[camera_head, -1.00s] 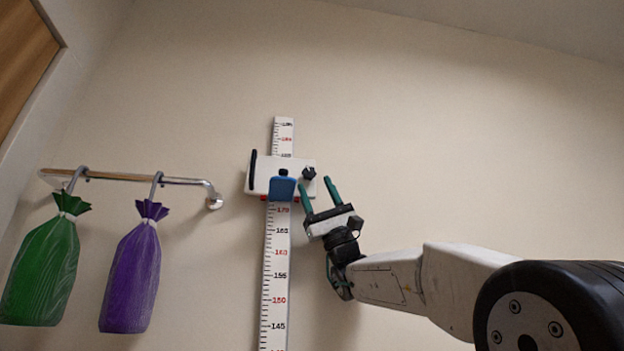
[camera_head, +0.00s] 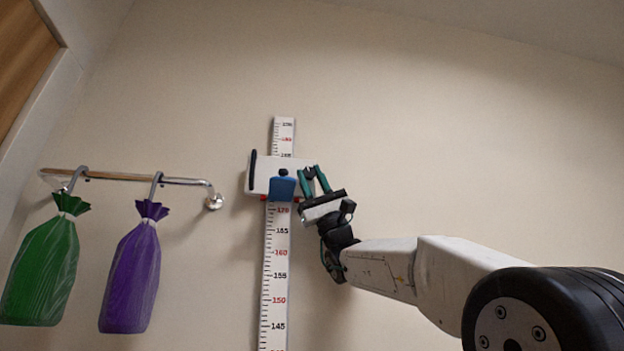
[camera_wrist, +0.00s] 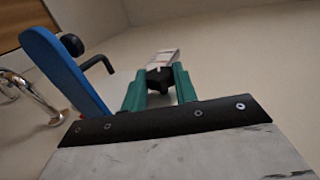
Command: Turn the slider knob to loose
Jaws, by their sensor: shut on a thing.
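The white slider (camera_head: 260,176) sits on a vertical measuring scale (camera_head: 275,265) on the wall, just above the 170 mark. A blue plate (camera_head: 282,188) is on the slider's front; it also shows in the wrist view (camera_wrist: 62,68). The black slider knob (camera_head: 308,172) is at the slider's right side. My gripper (camera_head: 310,173) has its green fingers on either side of the knob and is shut on it. In the wrist view the knob (camera_wrist: 159,79) shows between the two fingertips. The knob's turn position and any marking are too small to read.
A wall rail (camera_head: 125,176) at the left carries a green bag (camera_head: 42,265) and a purple bag (camera_head: 131,275) on hooks. A black hooked piece (camera_wrist: 97,63) stands close to the fingers in the wrist view. The wall to the right is bare.

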